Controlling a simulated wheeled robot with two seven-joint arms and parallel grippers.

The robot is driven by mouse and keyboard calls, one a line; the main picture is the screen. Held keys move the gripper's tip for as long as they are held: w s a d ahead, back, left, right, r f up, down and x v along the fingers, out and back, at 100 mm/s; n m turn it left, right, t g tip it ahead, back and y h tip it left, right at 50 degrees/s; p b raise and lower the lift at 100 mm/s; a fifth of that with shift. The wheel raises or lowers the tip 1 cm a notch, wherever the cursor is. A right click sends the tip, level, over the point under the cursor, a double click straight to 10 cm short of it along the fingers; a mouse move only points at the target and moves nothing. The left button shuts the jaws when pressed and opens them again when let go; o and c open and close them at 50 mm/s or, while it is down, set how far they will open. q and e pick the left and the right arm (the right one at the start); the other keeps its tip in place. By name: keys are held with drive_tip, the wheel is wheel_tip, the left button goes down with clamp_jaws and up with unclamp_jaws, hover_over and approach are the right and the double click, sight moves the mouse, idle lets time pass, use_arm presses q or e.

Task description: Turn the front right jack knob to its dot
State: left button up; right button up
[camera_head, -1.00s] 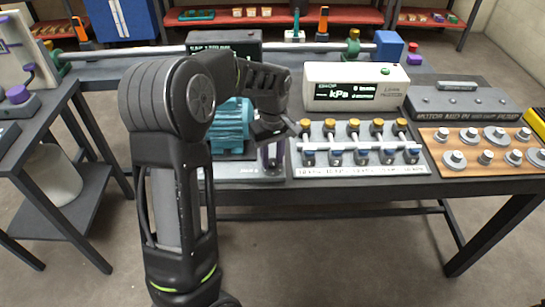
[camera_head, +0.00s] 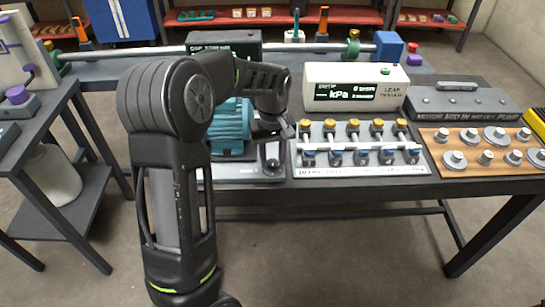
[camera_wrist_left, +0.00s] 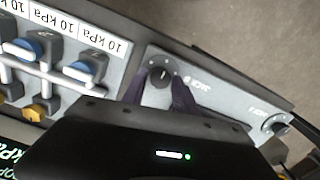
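The front right jack knob (camera_wrist_left: 160,76) is a small dark round knob with a pale pointer line, on a grey base plate. Tiny marks lie around it, too small to tell which is the dot. My left gripper (camera_wrist_left: 160,94) has its two dark fingers on either side of the knob, with gaps visible between fingers and knob. In the head view my left gripper (camera_head: 273,157) points down at the front right corner of the plate (camera_head: 235,172), beside the teal motor (camera_head: 232,130). My right gripper is out of view.
A valve panel (camera_head: 360,170) with blue and yellow knobs stands just right of the gripper. A kPa display box (camera_head: 352,88) is behind it. A wooden board (camera_head: 470,168) with metal weights lies farther right. Another jack knob (camera_wrist_left: 276,122) shows on the same plate.

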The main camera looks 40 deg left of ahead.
sight(273, 161)
use_arm(q)
drive_tip(key=shift+o, duration=1.4)
wheel_tip(273, 161, up, 8)
drive_tip(key=shift+f, duration=0.1)
